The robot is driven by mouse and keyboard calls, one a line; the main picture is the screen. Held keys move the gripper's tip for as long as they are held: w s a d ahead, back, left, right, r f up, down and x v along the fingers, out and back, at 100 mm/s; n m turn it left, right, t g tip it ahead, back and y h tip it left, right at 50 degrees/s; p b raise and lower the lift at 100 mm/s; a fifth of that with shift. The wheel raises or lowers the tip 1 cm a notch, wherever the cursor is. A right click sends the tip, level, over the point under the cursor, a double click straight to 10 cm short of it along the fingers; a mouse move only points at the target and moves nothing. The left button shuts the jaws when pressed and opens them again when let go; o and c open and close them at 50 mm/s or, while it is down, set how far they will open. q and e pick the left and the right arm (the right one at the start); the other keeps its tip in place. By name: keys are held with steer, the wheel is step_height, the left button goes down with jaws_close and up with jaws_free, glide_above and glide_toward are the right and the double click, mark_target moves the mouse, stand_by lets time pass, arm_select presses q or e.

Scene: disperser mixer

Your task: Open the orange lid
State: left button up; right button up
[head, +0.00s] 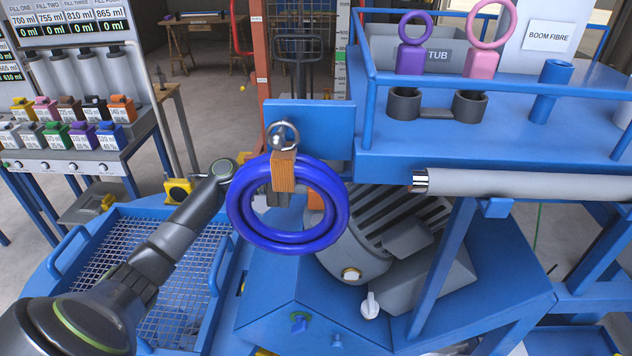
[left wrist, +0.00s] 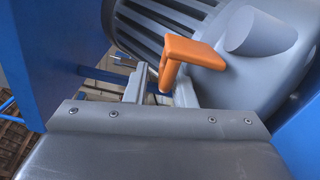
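The orange lid (left wrist: 188,52) is a bent orange piece against a grey, ribbed motor-like housing in the left wrist view. In the head view, part of the orange lid (head: 315,200) shows through the opening of a blue ring. My left gripper (left wrist: 163,95) is open. Its two grey fingers are apart, with the lower end of the orange piece showing between them and a gap beside the left finger. I cannot tell whether the right finger touches it. In the head view the blue ring hides most of my left gripper (head: 272,199). My right gripper is not in view.
The blue double ring (head: 240,222) with a wooden block (head: 284,172) hangs in front. A blue machine frame (head: 480,150) and a grey pipe (head: 530,184) lie to the right. A mesh tray (head: 165,285) is below my left arm. A filling station (head: 70,150) stands at left.

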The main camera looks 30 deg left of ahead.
arm_select(q)
steer(key=shift+o, duration=0.2)
steer(key=shift+s+f, duration=0.15)
steer(key=shift+f, duration=0.15)
